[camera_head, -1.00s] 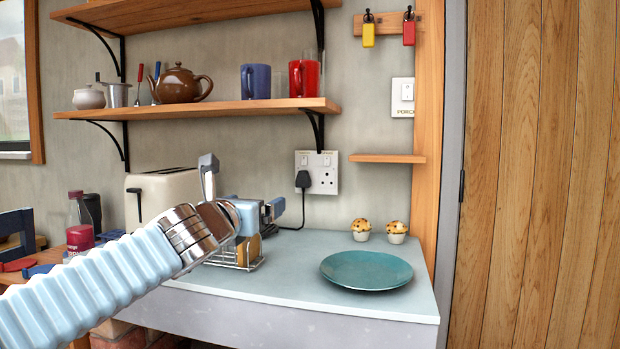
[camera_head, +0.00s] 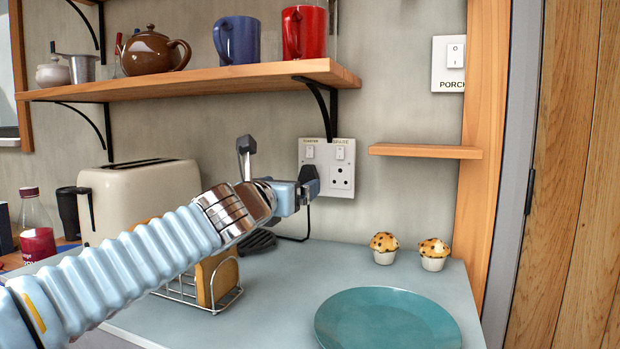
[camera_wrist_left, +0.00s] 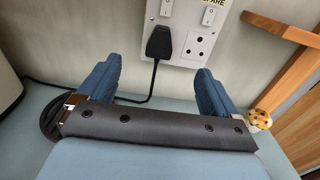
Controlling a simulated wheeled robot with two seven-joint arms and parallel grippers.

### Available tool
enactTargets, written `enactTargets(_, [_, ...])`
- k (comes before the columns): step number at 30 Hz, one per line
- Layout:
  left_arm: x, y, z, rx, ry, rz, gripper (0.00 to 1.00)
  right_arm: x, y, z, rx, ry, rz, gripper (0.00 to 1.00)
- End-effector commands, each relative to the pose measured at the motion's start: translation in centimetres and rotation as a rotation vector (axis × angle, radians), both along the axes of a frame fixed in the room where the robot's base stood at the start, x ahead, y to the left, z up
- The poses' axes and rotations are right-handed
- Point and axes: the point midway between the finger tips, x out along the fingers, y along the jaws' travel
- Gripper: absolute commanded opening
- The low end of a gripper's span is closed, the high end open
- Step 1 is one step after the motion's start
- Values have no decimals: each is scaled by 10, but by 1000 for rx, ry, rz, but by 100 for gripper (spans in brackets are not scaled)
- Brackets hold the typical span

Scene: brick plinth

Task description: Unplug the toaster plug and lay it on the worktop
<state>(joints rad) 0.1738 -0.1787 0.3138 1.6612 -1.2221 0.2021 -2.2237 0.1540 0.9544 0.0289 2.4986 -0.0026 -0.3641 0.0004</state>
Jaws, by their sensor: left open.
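The black toaster plug (camera_wrist_left: 158,42) sits in the left socket of the white double wall outlet (camera_wrist_left: 188,27). It also shows in the head view (camera_head: 309,178), partly behind my left gripper (camera_head: 303,197). In the left wrist view the left gripper's blue fingers (camera_wrist_left: 160,88) are open, with the plug beyond and between them, and nothing is in the jaws. The plug's cord hangs down to the worktop (camera_head: 280,277) and runs left. The cream toaster (camera_head: 140,195) stands on the worktop behind my arm. My right gripper is out of view.
A toast rack (camera_head: 216,281) with bread stands below my left arm. A teal plate (camera_head: 388,322) and two muffins (camera_head: 384,247) are on the right of the worktop. A small wooden shelf (camera_head: 425,151) juts out right of the outlet. Worktop below the outlet is clear apart from cord.

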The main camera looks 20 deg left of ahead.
Motion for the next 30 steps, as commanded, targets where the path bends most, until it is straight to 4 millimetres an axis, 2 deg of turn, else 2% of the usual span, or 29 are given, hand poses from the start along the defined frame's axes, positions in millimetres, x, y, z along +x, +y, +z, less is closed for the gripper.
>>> enactTargets(7, [8, 0, -1, 0, 1, 0, 93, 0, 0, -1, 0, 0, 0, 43])
enactTargets(17, [54, 3, -2, -2, 3, -1, 93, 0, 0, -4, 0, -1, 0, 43])
enactTargets(21, [71, 4, 1, 0, 1, -1, 93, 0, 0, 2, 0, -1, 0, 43])
enactTargets(30, [89, 5, 0, 0, 1, 0, 93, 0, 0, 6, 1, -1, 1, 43])
